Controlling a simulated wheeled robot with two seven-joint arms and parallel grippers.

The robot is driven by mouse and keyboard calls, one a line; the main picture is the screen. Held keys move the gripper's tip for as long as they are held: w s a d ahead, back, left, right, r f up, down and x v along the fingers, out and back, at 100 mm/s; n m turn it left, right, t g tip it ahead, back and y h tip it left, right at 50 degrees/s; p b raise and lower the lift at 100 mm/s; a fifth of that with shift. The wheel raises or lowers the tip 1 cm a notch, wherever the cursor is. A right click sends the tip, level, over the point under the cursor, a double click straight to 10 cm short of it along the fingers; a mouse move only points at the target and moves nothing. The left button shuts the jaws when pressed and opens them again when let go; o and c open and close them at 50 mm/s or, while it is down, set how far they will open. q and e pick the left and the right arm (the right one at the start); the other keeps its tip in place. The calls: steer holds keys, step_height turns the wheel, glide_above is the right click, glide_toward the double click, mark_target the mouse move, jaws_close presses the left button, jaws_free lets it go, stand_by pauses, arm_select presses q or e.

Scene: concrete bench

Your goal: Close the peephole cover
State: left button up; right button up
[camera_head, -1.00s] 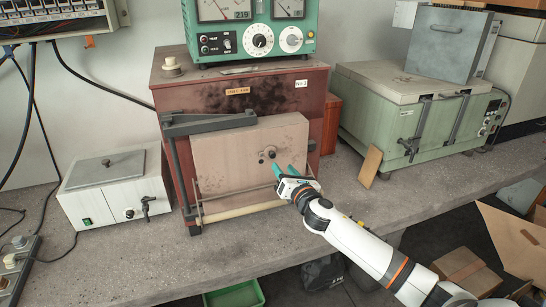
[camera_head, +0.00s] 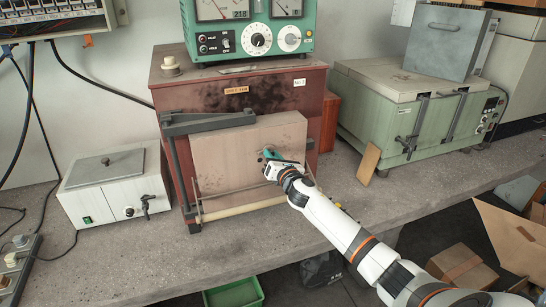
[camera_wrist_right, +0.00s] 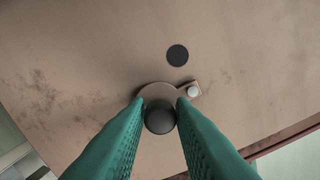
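The pale furnace door (camera_head: 235,160) stands upright on the front of the dark red furnace. In the right wrist view the peephole (camera_wrist_right: 177,54) is a dark round hole, uncovered. The peephole cover (camera_wrist_right: 148,91) is a small plate beside it, below the hole in that picture, with a pivot screw (camera_wrist_right: 193,91) at one end and a dark round knob (camera_wrist_right: 160,117). My right gripper (camera_head: 268,154) is at the door; in the wrist view its green fingers (camera_wrist_right: 161,104) lie against both sides of the knob. The head view hides the peephole and cover behind the gripper. My left gripper is not in view.
A green meter box (camera_head: 250,32) stands on the furnace (camera_head: 180,88). A white box (camera_head: 115,187) is at left and a green oven (camera_head: 375,100) at right. A small board (camera_head: 368,164) leans near the oven. The bench front (camera_head: 200,262) is clear.

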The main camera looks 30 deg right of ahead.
mark_target(260, 160)
jaws_close()
steer(key=shift+f, duration=0.1)
steer(key=f+m+b, duration=0.1)
steer(key=m+b, duration=0.1)
steer(key=m, duration=0.2)
steer(key=a+f+m+b, duration=0.1)
steer(key=m+b, duration=0.1)
steer(key=m, duration=0.3)
steer(key=f+m+b, duration=0.1)
steer(key=m+b, duration=0.1)
steer(key=m, duration=0.3)
steer(key=shift+w+a+h, duration=0.2)
steer(key=shift+a+h, duration=0.1)
steer(key=shift+a, duration=0.1)
steer(key=m, duration=0.2)
steer(key=a+m+b, duration=0.1)
steer(key=m, duration=0.2)
steer(key=shift+w+a+f+h, duration=0.1)
steer(key=shift+w+a+h, duration=0.05)
steer(key=shift+h, duration=0.15)
steer(key=shift+m, duration=0.4)
